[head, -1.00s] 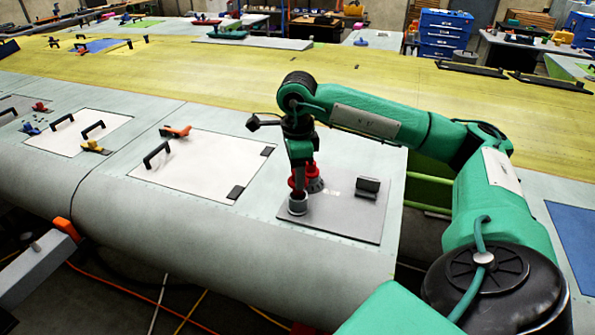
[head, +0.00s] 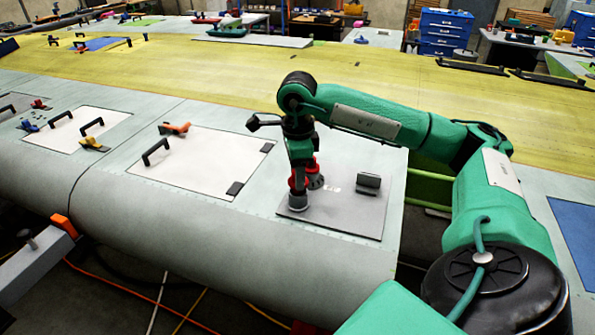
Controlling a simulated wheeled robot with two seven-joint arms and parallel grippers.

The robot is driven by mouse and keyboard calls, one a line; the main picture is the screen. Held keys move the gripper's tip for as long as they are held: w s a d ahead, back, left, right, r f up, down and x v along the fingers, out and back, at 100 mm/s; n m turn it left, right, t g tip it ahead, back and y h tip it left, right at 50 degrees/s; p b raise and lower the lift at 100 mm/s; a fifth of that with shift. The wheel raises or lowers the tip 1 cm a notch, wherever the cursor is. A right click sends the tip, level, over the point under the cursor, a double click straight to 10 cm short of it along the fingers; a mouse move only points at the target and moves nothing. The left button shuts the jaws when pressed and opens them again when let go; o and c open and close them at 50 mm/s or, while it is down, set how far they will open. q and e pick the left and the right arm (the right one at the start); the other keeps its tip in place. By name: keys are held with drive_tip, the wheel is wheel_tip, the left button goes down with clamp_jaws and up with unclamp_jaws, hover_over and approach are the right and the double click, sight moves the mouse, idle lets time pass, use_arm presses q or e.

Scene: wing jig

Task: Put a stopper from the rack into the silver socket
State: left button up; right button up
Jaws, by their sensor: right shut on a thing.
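My right gripper (head: 300,178) points down over the grey plate at the right end of the near wing. It is shut on a red stopper (head: 298,187), which is partly hidden by the jaws. I cannot clearly make out a rack. My left gripper is not in view.
A small dark bracket (head: 368,184) stands on the grey plate (head: 345,218), right of the gripper. A white panel (head: 205,165) with a black handle (head: 156,151) and an orange clamp (head: 175,128) lies to the left. The plate's front is clear.

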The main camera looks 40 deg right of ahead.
drive_tip(key=shift+f+b, duration=0.85)
drive_tip(key=shift+f, duration=0.15)
drive_tip(key=o, duration=1.1)
drive_tip(key=shift+c, duration=0.2)
drive_tip(key=shift+r, duration=0.1)
wheel_tip(320, 180, up, 5)
drive_tip(key=shift+f+b, duration=0.1)
drive_tip(key=shift+b, duration=0.55)
wheel_tip(320, 180, up, 7)
drive_tip(key=shift+r+p, duration=0.1)
drive_tip(key=shift+p, duration=0.75)
drive_tip(key=shift+r+p, duration=0.3)
drive_tip(key=shift+r, duration=0.55)
drive_tip(key=shift+s+f, duration=0.1)
